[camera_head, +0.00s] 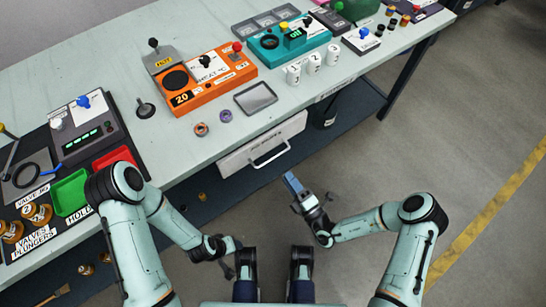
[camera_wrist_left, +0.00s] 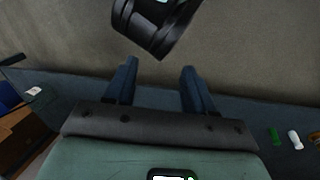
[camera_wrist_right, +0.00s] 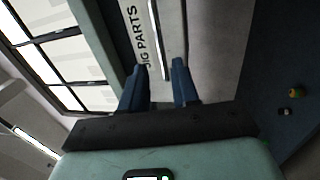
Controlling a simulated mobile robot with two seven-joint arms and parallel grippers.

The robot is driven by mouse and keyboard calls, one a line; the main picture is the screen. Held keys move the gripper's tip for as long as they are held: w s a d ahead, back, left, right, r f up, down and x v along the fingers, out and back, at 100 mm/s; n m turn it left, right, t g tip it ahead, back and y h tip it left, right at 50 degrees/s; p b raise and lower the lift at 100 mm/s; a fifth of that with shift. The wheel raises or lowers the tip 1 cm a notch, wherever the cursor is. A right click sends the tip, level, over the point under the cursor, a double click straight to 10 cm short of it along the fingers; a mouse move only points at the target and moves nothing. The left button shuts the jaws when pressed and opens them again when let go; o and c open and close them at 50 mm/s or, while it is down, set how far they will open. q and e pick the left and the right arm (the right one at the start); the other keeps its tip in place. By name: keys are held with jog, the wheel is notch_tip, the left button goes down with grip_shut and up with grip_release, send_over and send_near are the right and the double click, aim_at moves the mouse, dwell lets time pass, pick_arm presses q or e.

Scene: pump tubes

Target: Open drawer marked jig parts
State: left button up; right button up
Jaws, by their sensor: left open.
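The drawer marked jig parts (camera_head: 240,157) has a pale front under the bench's front edge, with a bar handle (camera_head: 270,156). In the right wrist view its label (camera_wrist_right: 138,38) reads sideways, and the handle bar (camera_wrist_right: 157,38) lies ahead, roughly in line with the gap between the fingers. My right gripper (camera_head: 293,184) is open and empty, in front of and apart from the handle; its fingers also show in the right wrist view (camera_wrist_right: 160,85). My left gripper (camera_wrist_left: 157,85) is open and empty, low in front of the bench. The drawer appears closed.
The bench top (camera_head: 190,140) carries an orange device (camera_head: 205,80), a teal device (camera_head: 290,40), white cups (camera_head: 312,64) and a green tray (camera_head: 70,193). A dark lower shelf (camera_head: 200,210) runs under the bench. The floor to the right (camera_head: 440,130) is clear.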

aim_at(274, 158)
pick_arm(q)
jog(key=shift+w+a+f+t+b, duration=0.2)
jog(key=shift+w+a+f+b, duration=0.2)
jog(key=shift+w, duration=0.25)
jog(key=shift+w+a+f+t+b, duration=0.2)
jog(key=shift+w+f+b, duration=0.1)
jog(key=shift+w+f, duration=0.25)
pick_arm(e)
jog(key=x, duration=0.9)
jog(key=shift+w+a, duration=0.15)
jog(key=shift+w, duration=0.05)
pick_arm(q)
jog(key=shift+r, duration=0.1)
pick_arm(e)
grip_shut()
